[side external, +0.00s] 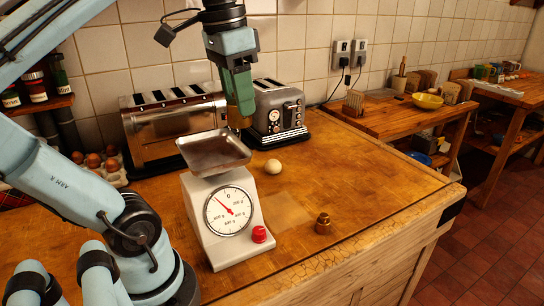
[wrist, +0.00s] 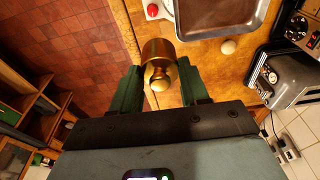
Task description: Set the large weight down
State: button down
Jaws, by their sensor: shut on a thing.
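A brass weight with a knob (wrist: 160,55) is clamped between the green fingers of my gripper (wrist: 160,72) in the wrist view. In the side view my gripper (side external: 240,110) is above the counter, just right of and higher than the scale's pan (side external: 214,150); the weight is mostly hidden there. The white kitchen scale (side external: 205,240) has an empty metal pan, a round dial with a red needle pointing up-left, and a red knob.
An egg (side external: 273,166) lies behind the scale. Two toasters (side external: 175,125) (side external: 280,112) stand along the tiled wall, and more eggs sit in a tray at left. Bare wood lies right of the egg.

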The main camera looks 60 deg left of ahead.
jog(key=a+f, duration=0.2)
jog(key=a, duration=0.1)
jog(key=s+a+f, duration=0.1)
jog(key=a+f, duration=0.1)
jog(key=a, duration=0.2)
jog(key=s+a+f, duration=0.1)
jog(key=a+f, duration=0.1)
jog(key=a, duration=0.2)
jog(key=shift+s+a+f, duration=0.15)
jog(key=shift+f, duration=2.25)
jog(key=shift+f, duration=0.2)
jog(key=c, duration=0.6)
grip_release()
jog(key=shift+o, duration=0.2)
jog(key=shift+r, duration=0.1)
notch_tip(320, 180, up, 12)
jog(key=s, duration=0.2)
jog(key=w+d+f+t, duration=0.2)
jog(key=w+d+f, duration=0.4)
jog(key=d+f, duration=0.2)
jog(key=w+d+f+t, duration=0.3)
jog(key=w+d+f, duration=0.3)
jog(key=d+f, duration=0.3)
notch_tip(320, 180, down, 2)
jog(key=shift+f, duration=0.2)
